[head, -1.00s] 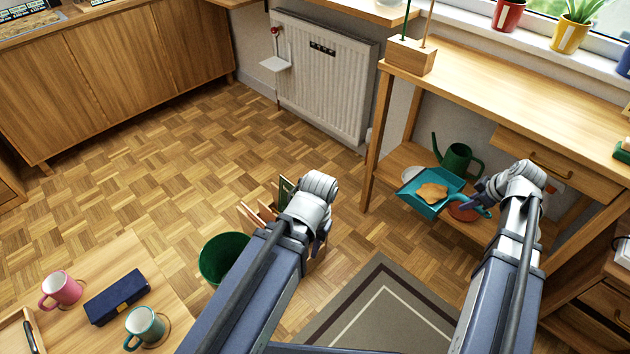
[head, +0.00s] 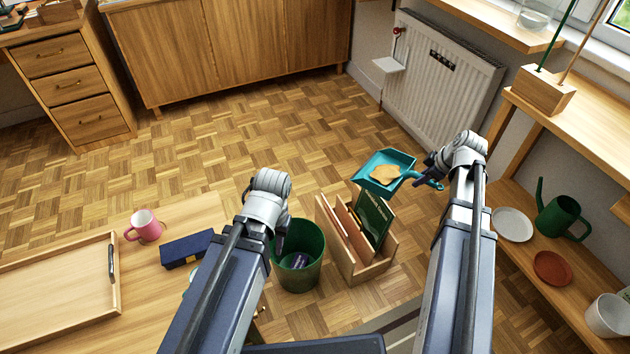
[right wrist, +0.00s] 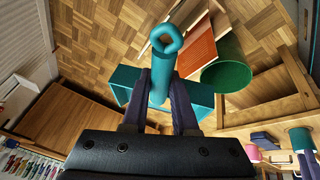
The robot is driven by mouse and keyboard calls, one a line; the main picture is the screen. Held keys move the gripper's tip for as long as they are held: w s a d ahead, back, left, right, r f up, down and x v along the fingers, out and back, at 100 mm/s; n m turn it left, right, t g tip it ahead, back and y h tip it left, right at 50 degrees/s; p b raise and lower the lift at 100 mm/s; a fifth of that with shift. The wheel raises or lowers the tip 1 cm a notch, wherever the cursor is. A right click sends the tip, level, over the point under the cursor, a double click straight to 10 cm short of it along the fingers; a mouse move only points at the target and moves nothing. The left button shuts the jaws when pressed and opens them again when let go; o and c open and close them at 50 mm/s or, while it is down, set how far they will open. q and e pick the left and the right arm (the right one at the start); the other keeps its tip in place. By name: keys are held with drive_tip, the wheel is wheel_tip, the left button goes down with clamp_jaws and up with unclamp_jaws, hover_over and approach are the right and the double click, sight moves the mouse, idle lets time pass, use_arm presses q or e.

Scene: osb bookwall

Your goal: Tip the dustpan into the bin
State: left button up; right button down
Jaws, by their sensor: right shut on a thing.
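A teal dustpan (head: 400,160) with a tan, flat heap on it is held level in the air in the head view. My right gripper (head: 432,172) is shut on its handle, which also shows between the fingers in the right wrist view (right wrist: 158,85). The green bin (head: 315,278) stands on the floor to the left of and below the dustpan, with a dark item inside; it also shows in the right wrist view (right wrist: 226,76). The dustpan is apart from the bin. My left gripper (head: 280,235) hangs over the bin's left rim; its fingers are too small and partly hidden to judge.
A wooden rack (head: 378,270) with upright folders stands beside the bin, below the dustpan. A low table (head: 195,215) with a pink mug (head: 146,226), a dark blue case (head: 188,248) and a tray (head: 112,315) is at left. A shelf (head: 505,275) is at right.

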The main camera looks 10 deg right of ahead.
sight(376, 179)
drive_tip(key=w+a+f+n+y+b, duration=0.1)
drive_tip(key=w+a+f+n+b, duration=0.1)
drive_tip(key=w+a+f+b, duration=0.1)
drive_tip(key=w+a+f+n+g+b, duration=0.1)
drive_tip(key=w+a+f+n+b, duration=0.2)
drive_tip(key=w+a+f+n+g+y+b, duration=0.1)
drive_tip(key=w+a+f+n+b, duration=0.1)
drive_tip(key=w+a+f+b, duration=0.1)
drive_tip(key=shift+w+a+f+n+y+b, duration=0.2)
drive_tip(key=shift+a+f+n+y+b, duration=0.1)
drive_tip(key=shift+a+f+n+b, duration=0.15)
drive_tip(key=w+a+f+n+g+b, duration=0.2)
drive_tip(key=a+f+n+b, duration=0.1)
drive_tip(key=a+n, duration=0.15)
drive_tip(key=w+a+f+n+g+b, duration=0.1)
drive_tip(key=w+a+f+n+b, duration=0.25)
drive_tip(key=a, duration=0.25)
drive_tip(key=s+a+r+t+h+p, duration=0.5)
drive_tip(key=s+a, duration=0.4)
drive_tip(key=a, duration=0.3)
drive_tip(key=shift+s+a+r+n+h+p, duration=0.2)
drive_tip(key=shift+r+n+h+p, duration=0.3)
drive_tip(key=shift+h, duration=0.7)
drive_tip(key=shift+w+r, duration=0.1)
